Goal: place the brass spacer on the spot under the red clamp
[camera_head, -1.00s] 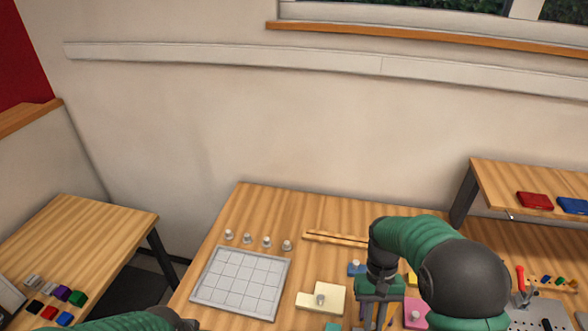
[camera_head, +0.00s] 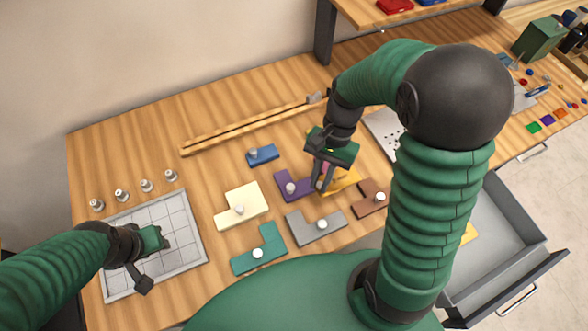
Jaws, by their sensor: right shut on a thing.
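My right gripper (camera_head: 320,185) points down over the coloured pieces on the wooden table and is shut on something. The held thing is mostly hidden by the fingers, and I cannot make out what it is. A bit of pink shows beside the fingers, with a yellow piece (camera_head: 346,181) behind and to their right. My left gripper (camera_head: 163,240) is over the grey grid board (camera_head: 186,220); its jaw opening is unclear. A perforated metal plate (camera_head: 380,128) is partly hidden behind my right arm. I cannot make out the brass spacer or the red clamp.
Knobbed pieces lie around: cream (camera_head: 243,204), teal (camera_head: 259,250), grey (camera_head: 316,229), brown (camera_head: 370,197), purple (camera_head: 287,184) and blue (camera_head: 262,155). Several small metal pegs (camera_head: 145,185) stand behind the board. A long wooden rail (camera_head: 245,127) lies at the back. An open drawer (camera_head: 505,235) is at right.

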